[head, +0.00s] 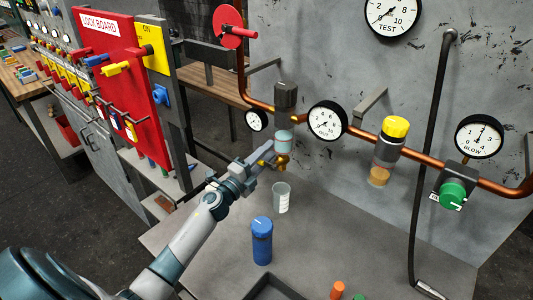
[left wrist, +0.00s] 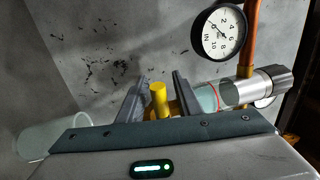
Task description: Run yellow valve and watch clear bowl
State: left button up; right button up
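The clear bowl (head: 284,141) hangs under a dark grey filter head (head: 286,95) on the copper pipe, and it looks pale bluish. In the left wrist view the clear bowl (left wrist: 208,100) lies sideways with a red line round it. The small yellow valve (head: 282,161) is at the bowl's bottom. My left gripper (head: 268,156) is at the valve. In the left wrist view the yellow valve (left wrist: 158,97) stands between the two spread fingers, with a gap showing on both sides. A clear cup (head: 281,197) stands below the valve. My right gripper is not in view.
A blue bottle (head: 262,240) stands on the bench near my left forearm. A yellow-capped unit (head: 396,128) and a green knob (head: 453,194) are on the pipe to the right. A red lock board (head: 108,70) stands at left. A dark tray (head: 275,287) lies in front.

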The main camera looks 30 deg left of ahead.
pick_arm(q)
grip_shut()
jog(key=shift+n, duration=0.3)
jog(key=shift+d+f+n+y+p, duration=0.2)
jog(key=shift+f+n+y, duration=0.45)
jog(key=shift+n, duration=1.15)
jog(key=shift+a+f+n+y+p, duration=0.1)
jog(key=shift+f+n+y+p, duration=0.45)
jog(key=shift+n, duration=1.25)
jog(key=shift+f, duration=0.2)
grip_release()
